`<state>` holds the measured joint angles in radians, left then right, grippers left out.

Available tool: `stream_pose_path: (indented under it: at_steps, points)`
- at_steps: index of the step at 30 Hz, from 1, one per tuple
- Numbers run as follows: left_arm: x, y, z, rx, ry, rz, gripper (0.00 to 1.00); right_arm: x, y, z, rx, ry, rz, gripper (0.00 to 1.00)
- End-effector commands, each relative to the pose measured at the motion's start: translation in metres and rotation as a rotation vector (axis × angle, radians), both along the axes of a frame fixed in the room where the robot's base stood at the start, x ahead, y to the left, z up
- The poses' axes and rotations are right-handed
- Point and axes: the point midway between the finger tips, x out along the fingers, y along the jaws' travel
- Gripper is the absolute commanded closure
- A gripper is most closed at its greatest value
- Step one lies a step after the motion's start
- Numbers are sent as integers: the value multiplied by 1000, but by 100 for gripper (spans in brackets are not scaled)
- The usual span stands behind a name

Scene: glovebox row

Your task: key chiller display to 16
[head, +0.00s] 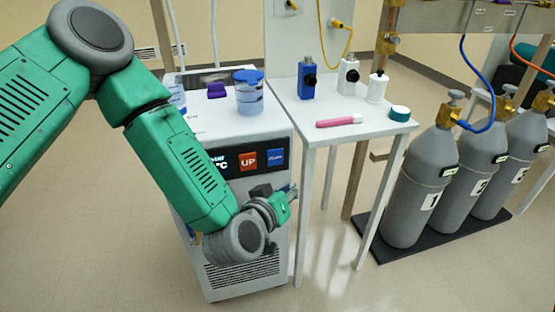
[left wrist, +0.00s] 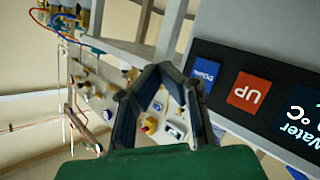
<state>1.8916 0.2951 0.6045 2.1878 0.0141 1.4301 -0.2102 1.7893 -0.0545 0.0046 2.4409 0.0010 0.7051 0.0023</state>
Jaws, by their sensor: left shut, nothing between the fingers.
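The chiller (head: 225,287) is a white cabinet with a black front panel. The panel carries an orange-red UP button (head: 248,161) and a blue DOWN button (head: 276,158). Its display (head: 221,166) shows only "°C" at the edge; my left arm hides the rest. In the left wrist view, the display (left wrist: 308,118) reads "Water °C", cut off by the frame, and no number shows. The UP button (left wrist: 249,91) and DOWN button (left wrist: 206,71) lie right of my fingers. My left gripper (head: 290,196) is shut and empty, below the DOWN button and touching neither button. My right gripper is not in view.
A blue-lidded tub (head: 249,98) stands on the chiller. Several grey gas cylinders (head: 418,185) stand at right. Floor is clear between the table legs and chiller.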

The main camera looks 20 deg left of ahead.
Motion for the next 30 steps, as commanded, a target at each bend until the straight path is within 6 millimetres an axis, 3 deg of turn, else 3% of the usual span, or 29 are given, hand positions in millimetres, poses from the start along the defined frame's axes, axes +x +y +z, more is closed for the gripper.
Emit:
stream_pose_path:
  at_steps: [8, 21, 30]
  points:
    - [15, 6, -1, 6, 0, 2, 100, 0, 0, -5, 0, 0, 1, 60]
    - [63, 40, 0, 3, 0, 1, 100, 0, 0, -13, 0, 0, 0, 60]
    - [73, 46, 0, 5, 1, -2, 100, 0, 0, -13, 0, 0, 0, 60]
